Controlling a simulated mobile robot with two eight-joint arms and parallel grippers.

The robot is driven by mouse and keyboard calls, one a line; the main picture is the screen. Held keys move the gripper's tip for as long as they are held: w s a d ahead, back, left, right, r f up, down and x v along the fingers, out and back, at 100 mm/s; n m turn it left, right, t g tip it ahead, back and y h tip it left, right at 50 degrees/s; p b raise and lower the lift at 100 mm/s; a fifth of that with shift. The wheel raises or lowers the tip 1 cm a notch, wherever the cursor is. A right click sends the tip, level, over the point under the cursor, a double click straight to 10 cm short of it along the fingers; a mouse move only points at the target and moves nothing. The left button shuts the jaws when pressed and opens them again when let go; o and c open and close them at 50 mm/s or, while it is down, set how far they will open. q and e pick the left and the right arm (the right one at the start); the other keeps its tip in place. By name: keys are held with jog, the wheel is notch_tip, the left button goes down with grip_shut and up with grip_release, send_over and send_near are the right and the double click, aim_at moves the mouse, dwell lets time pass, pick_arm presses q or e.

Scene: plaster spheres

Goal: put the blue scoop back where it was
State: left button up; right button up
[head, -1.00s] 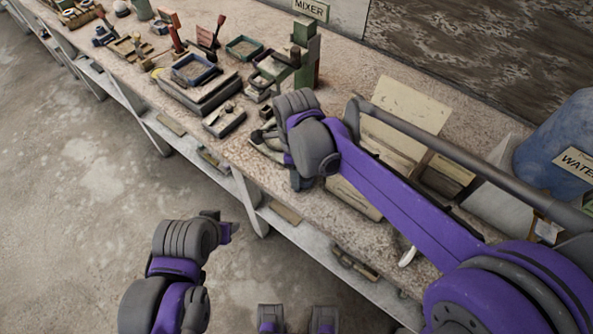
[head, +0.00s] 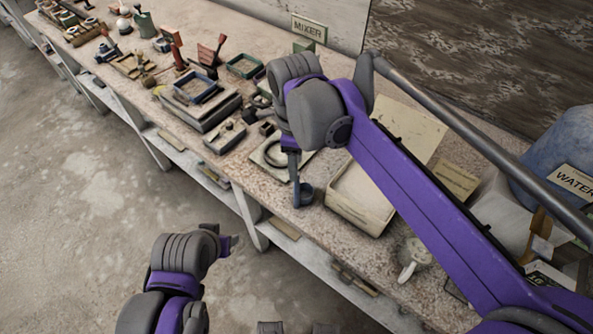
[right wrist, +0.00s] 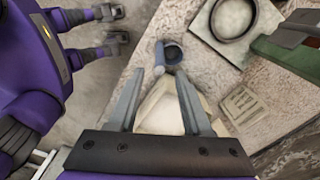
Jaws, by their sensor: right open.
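The blue scoop (head: 304,192) rests near the front edge of the speckled bench, its round dark cup beside its lighter blue handle. In the right wrist view the scoop (right wrist: 172,54) lies just beyond the fingertips, apart from them as far as I can see. My right gripper (right wrist: 160,75) is open, its two grey fingers spread with nothing between them.
A shallow beige box (head: 345,207) stands right of the scoop. A plate with a dark ring (right wrist: 232,18) lies behind it. Several trays and tools fill the bench to the left. A white mug (head: 412,257) and a blue water container (head: 562,150) are at the right.

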jog(key=shift+r, duration=0.35)
jog(key=shift+s+d, duration=0.1)
jog(key=shift+d, duration=0.15)
jog(key=s+d+f+n+t, duration=0.1)
jog(key=s+d+f+n, duration=0.3)
jog(key=d+n, duration=0.2)
jog(key=s+d+f+n+t, duration=0.2)
jog(key=s+d+f+n, duration=0.2)
jog(key=s+d+n, duration=0.1)
jog(key=s+d+f+n+t, duration=0.2)
jog(key=s+d+f+n, duration=0.2)
jog(key=d+n, duration=0.4)
jog(key=shift+s+n, duration=0.2)
jog(key=shift+n, duration=0.2)
jog(key=shift+c, duration=0.2)
